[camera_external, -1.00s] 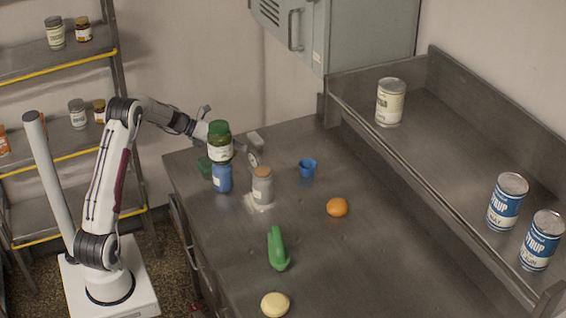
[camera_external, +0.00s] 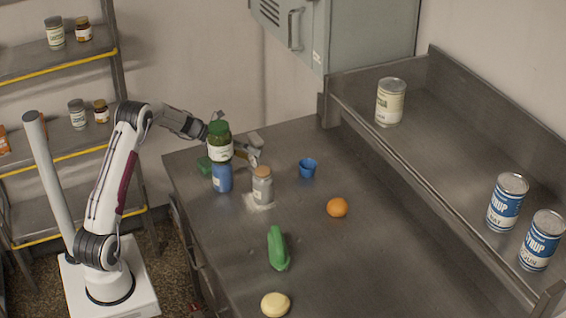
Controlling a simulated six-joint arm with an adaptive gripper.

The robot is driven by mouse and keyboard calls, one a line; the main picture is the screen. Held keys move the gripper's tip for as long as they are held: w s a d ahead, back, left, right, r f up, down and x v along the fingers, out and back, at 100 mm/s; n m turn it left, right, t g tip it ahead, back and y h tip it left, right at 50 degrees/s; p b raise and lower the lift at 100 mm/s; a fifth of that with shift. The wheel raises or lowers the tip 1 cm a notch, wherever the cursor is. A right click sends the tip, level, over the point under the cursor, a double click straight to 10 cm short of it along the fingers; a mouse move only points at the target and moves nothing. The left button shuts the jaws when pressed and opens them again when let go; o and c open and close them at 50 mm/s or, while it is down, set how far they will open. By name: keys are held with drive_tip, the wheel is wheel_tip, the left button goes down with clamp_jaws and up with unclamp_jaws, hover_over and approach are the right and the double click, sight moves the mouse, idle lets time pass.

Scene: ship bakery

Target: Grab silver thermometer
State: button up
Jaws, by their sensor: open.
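A small round silver dial, likely the thermometer (camera_external: 254,160), stands near the back left of the steel counter, just behind the cork-topped jar. It is small and partly covered, so its stem cannot be made out. My gripper (camera_external: 246,148) is open and comes in from the left behind the green-lidded jar, which hides part of it. Its visible end is close above and beside the dial. I cannot tell whether they touch.
The green-lidded jar (camera_external: 219,148) appears above a blue jar (camera_external: 222,179), beside the cork-topped jar (camera_external: 262,187). A blue cup (camera_external: 307,168), an orange (camera_external: 337,207), a green bottle (camera_external: 278,249) and a pale round item (camera_external: 275,304) stand apart.

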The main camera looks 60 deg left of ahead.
drive_tip(key=shift+c, duration=0.3)
drive_tip(key=c, duration=1.2)
drive_tip(key=shift+o, duration=0.2)
drive_tip(key=shift+r, duration=0.1)
wheel_tip(320, 180, up, 18)
